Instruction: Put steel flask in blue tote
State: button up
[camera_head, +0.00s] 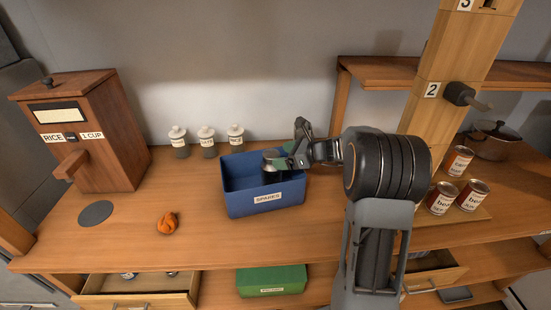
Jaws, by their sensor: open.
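The blue tote (236,199) stands on the wooden counter near the middle, with a "SPARES" label on its front. My gripper (287,148) is over the tote's back right part, reaching in from the right with its fingers apart. A small grey, steel-looking round thing (271,158) shows at the fingers, over or inside the tote; it may be the steel flask. My gripper hides part of it, and I cannot tell whether it touches the fingers or rests on the tote's floor. No other flask is plain to see.
A wooden rice dispenser (92,130) stands at the left. Several small white-topped jars (207,142) line the wall. An orange lump (168,223) lies left of the tote. Food cans (458,161), a pot (495,141) and a wooden post (440,85) are at the right.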

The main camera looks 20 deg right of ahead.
jog(key=shift+s+d+r, duration=0.15)
jog(key=shift+s+d, duration=0.2)
jog(key=shift+d, duration=0.05)
jog(key=shift+s+r, duration=0.2)
jog(key=shift+s, duration=0.1)
jog(key=s+a+r+n+g+h, duration=0.1)
jog(key=s+a+n+g+h, duration=0.1)
jog(key=s+a+n, duration=0.35)
jog(key=s+a+r+n+g+h, duration=0.1)
jog(key=s+a+n+g+h, duration=0.15)
jog(key=s+n, duration=0.6)
jog(key=s+d+n+h, duration=0.3)
jog(key=s+n+h, duration=0.3)
jog(key=s+n, duration=0.5)
jog(key=shift+s+f+n+t, duration=0.15)
jog(key=shift+s+n+t, duration=0.15)
jog(key=shift+t, duration=0.05)
